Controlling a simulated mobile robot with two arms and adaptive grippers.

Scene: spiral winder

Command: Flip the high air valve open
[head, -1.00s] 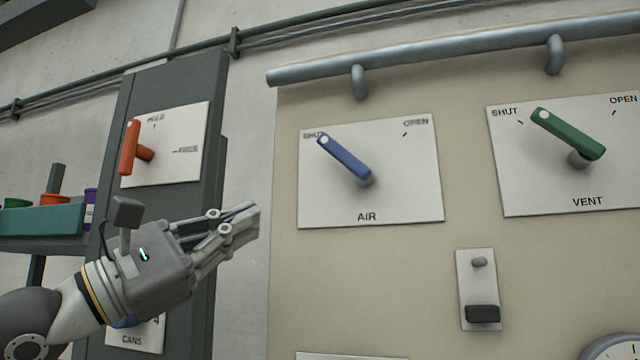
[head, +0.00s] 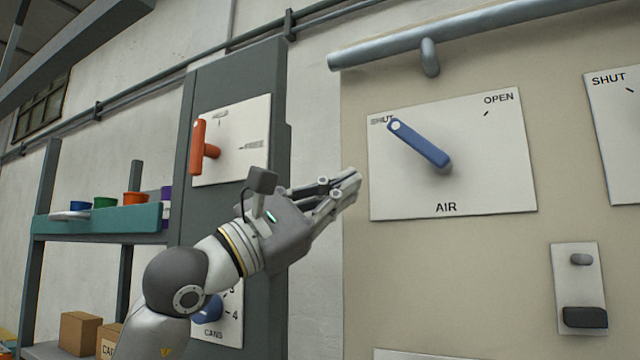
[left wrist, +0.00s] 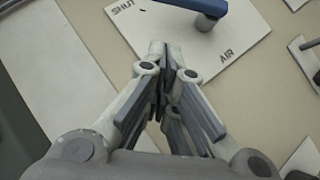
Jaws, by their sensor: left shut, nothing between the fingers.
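The air valve's blue lever (head: 419,144) sits on a white plate (head: 455,190) marked SHUT, OPEN and AIR. Its white-dotted free end points up-left to the SHUT mark. My left gripper (head: 356,180) is shut and empty, just left of the plate and a little below the lever's free end. It does not appear to touch the lever. In the left wrist view, my shut fingers (left wrist: 160,52) point up toward the plate (left wrist: 238,42), and the blue lever (left wrist: 190,5) is cut off at the top edge. My right gripper is not in view.
A grey pipe (head: 470,33) runs above the air plate. An orange lever (head: 198,147) sits on a plate on the dark column behind my arm. A switch plate (head: 579,287) is at lower right. A shelf with colored cups (head: 104,203) stands at far left.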

